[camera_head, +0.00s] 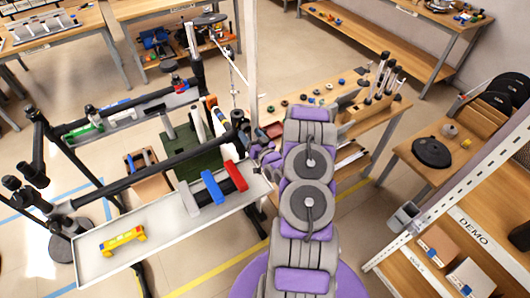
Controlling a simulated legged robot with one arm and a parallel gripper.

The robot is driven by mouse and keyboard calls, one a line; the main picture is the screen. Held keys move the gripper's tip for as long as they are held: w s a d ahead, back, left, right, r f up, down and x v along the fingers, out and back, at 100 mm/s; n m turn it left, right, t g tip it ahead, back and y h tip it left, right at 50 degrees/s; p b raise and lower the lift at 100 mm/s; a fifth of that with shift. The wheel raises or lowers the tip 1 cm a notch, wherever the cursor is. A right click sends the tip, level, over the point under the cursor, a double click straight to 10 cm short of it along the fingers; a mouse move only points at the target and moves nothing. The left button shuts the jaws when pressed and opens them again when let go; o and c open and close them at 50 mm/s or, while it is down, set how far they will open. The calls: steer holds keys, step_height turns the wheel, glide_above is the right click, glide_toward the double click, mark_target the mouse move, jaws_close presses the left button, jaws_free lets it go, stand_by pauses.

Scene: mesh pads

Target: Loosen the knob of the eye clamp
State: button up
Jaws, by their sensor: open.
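A black tubular rack stands at left, and dark clamp-like fittings with round ends sit along it. One dark fitting (238,118) is at the right end of the front bar (140,175). I cannot tell which fitting is the eye clamp, and its knob is too small to make out. My purple and grey arm rises through the middle of the view. My gripper (263,156) seems to be the small purple and grey part left of the arm, near the right end of the front bar. It is open, and I see nothing held in it. Its fingertips are partly unclear.
A white tray (90,270) hangs along the front bar with a yellow piece (122,240) on it. White, blue (213,187) and red (236,176) blocks stand on its right part. A wooden bench (385,118) is behind my arm. A white perforated post (440,207) stands at right.

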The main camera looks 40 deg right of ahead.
mark_target(247, 129)
steer(key=v, duration=1.3)
steer(key=shift+d+f, duration=0.1)
steer(key=shift+n, duration=0.6)
steer(key=b+x, duration=0.3)
steer(key=x, duration=0.2)
steer(key=b+x, duration=0.3)
steer(key=x, duration=0.3)
steer(key=b+x, duration=0.4)
steer(key=x, duration=0.2)
steer(key=shift+w+r, duration=0.1)
steer(key=shift+r, duration=0.3)
